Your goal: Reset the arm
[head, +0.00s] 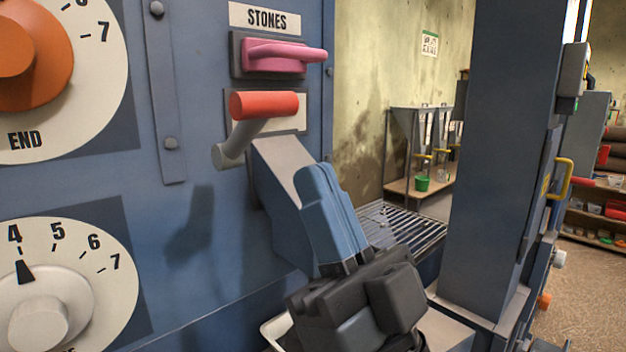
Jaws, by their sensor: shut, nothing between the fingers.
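My gripper (318,172) is in the lower middle of the head view, pointing up and a little left, its blue fingers together and empty. Its dark wrist is below, at the bottom edge. It is in front of a grey slanted chute (283,170) on the blue machine panel and hides part of it. Just above and left of the fingertips is a red-handled lever (266,105) with a grey arm. I cannot tell whether the fingertips touch anything.
A pink handle (285,55) sits under the STONES label (265,18). Dials (58,285) are at left. A blue post (505,150) stands close at right. Behind are a metal grate (405,222), hoppers with a green bucket (422,183), and shelves (590,200). A pale tray (274,328) is partly hidden below.

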